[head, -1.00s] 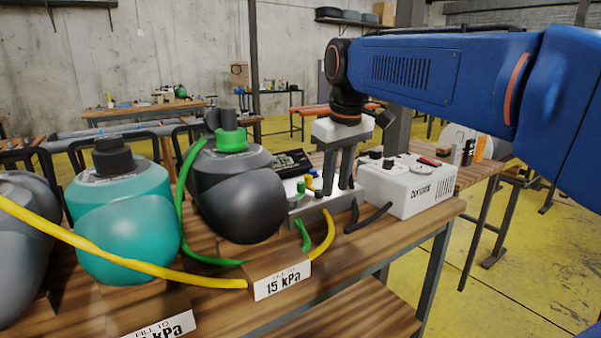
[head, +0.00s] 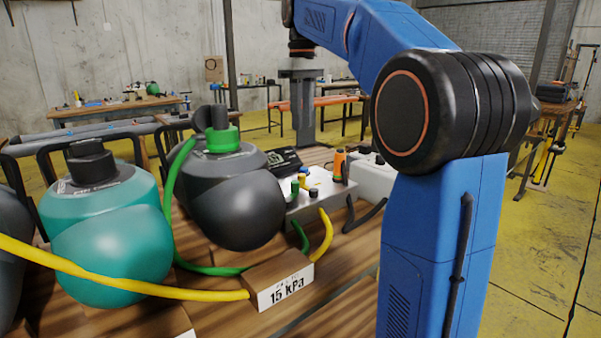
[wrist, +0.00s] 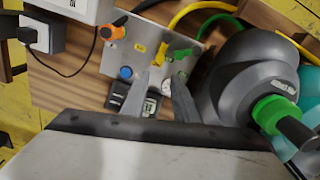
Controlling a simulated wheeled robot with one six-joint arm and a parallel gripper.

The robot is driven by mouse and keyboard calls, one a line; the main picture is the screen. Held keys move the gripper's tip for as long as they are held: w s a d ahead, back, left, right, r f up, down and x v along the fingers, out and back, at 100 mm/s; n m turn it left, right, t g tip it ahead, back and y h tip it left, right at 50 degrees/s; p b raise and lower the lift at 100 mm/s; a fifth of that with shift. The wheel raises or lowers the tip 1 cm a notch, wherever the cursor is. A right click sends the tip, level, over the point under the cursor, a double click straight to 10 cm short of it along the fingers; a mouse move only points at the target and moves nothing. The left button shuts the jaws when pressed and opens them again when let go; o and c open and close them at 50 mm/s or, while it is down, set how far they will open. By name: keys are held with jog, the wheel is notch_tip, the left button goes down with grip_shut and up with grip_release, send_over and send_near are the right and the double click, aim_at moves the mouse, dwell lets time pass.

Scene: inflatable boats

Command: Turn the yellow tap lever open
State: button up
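My gripper (wrist: 162,76) points toward the panel in the wrist view. Its two grey fingers are apart with nothing held between them. In the head view my gripper (head: 303,142) is above and behind the panel, clear of the yellow lever.
A dark grey bulbous vessel (head: 238,205) with a green cap and a teal one (head: 110,240) stand left. A white box (head: 370,178) is partly behind my arm.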

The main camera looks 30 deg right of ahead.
aim_at(302, 174)
notch_tip(302, 174, down, 16)
jog(key=shift+r, duration=0.1)
dwell(0.5)
grip_shut()
